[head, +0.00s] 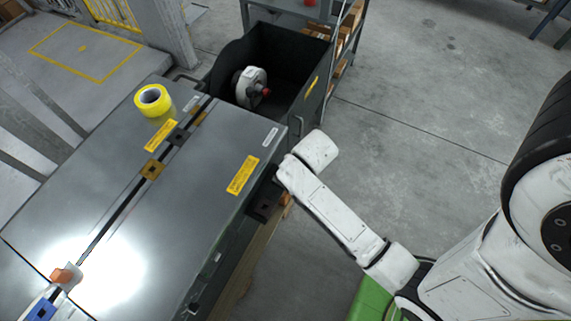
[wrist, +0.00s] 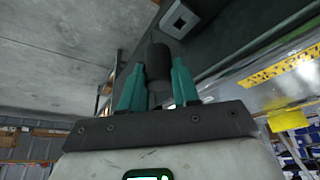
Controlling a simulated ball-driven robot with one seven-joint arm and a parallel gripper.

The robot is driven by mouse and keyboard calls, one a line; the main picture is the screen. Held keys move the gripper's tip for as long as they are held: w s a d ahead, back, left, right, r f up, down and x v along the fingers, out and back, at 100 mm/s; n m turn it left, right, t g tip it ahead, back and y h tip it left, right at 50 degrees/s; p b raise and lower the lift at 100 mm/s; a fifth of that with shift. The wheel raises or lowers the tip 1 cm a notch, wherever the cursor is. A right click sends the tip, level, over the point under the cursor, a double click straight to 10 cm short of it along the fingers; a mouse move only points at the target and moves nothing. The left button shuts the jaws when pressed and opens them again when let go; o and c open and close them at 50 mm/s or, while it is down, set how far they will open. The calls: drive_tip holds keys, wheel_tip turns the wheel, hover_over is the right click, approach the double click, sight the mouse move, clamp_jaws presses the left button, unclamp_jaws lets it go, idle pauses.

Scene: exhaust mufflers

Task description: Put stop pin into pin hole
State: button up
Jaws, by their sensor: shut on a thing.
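In the wrist view my gripper (wrist: 158,88) has two teal fingers shut on a dark cylindrical pin (wrist: 158,61), which I take to be the stop pin. The pin stands out beyond the fingertips. Just past its tip is a pale square plate (wrist: 180,20) with a dark square opening, likely the pin hole; the pin appears apart from it, below and left. In the head view my arm reaches the right side of the grey metal bench (head: 205,180), by a dark block (head: 263,205). The fingers and pin cannot be made out there.
The bench top carries a yellow tape roll (head: 152,100), yellow labels (head: 243,175) and brown clamp blocks (head: 152,169) along its slot. A black bin (head: 312,88) behind it holds a white and grey tool (head: 249,85). The concrete floor (head: 430,110) right of the bench is clear.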

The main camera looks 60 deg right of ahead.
drive_tip(key=s+r, duration=0.3)
drive_tip(key=s, duration=0.5)
drive_tip(key=shift+s+d+r, duration=0.15)
drive_tip(key=shift+s+r, duration=0.05)
